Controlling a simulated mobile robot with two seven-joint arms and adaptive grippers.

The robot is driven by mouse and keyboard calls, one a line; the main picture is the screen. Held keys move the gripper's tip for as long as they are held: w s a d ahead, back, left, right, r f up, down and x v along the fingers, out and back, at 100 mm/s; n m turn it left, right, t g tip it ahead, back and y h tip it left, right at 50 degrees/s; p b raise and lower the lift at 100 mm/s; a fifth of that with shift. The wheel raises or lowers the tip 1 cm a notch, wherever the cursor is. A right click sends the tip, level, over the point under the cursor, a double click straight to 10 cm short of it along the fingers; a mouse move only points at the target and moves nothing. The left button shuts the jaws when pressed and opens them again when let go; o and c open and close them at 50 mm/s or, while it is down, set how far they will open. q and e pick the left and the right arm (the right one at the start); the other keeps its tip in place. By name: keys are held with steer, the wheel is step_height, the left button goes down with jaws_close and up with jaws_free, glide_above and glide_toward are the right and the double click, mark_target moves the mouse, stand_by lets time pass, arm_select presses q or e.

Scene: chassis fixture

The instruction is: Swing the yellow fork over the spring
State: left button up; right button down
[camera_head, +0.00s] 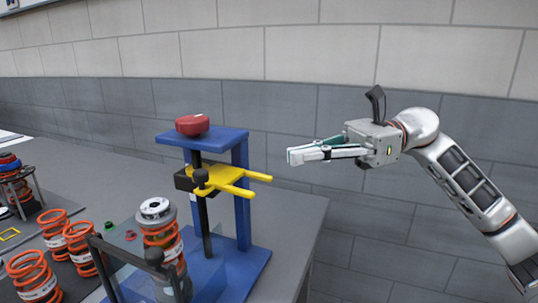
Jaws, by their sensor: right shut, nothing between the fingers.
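The yellow fork (224,181) is mounted on the post of a blue press stand (241,205). Its two prongs point right, away from the spring. An orange spring (160,239) with a silver cap (155,210) stands upright left of the stand, partly behind a clear panel. My right gripper (292,156) is shut and empty, to the right of the fork and a little higher in the picture, apart from it. My left gripper does not show.
A red part (192,125) sits on top of the stand. Several more orange springs (32,275) stand on the grey table (291,222) at left. Its right end is clear.

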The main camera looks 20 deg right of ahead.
mark_target(217, 172)
steer(key=a+p, duration=0.1)
steer(key=a, duration=1.1)
steer(key=shift+w+a+f+p, duration=0.3)
steer(key=shift+w+a+f, duration=0.1)
steer(key=shift+w, duration=0.05)
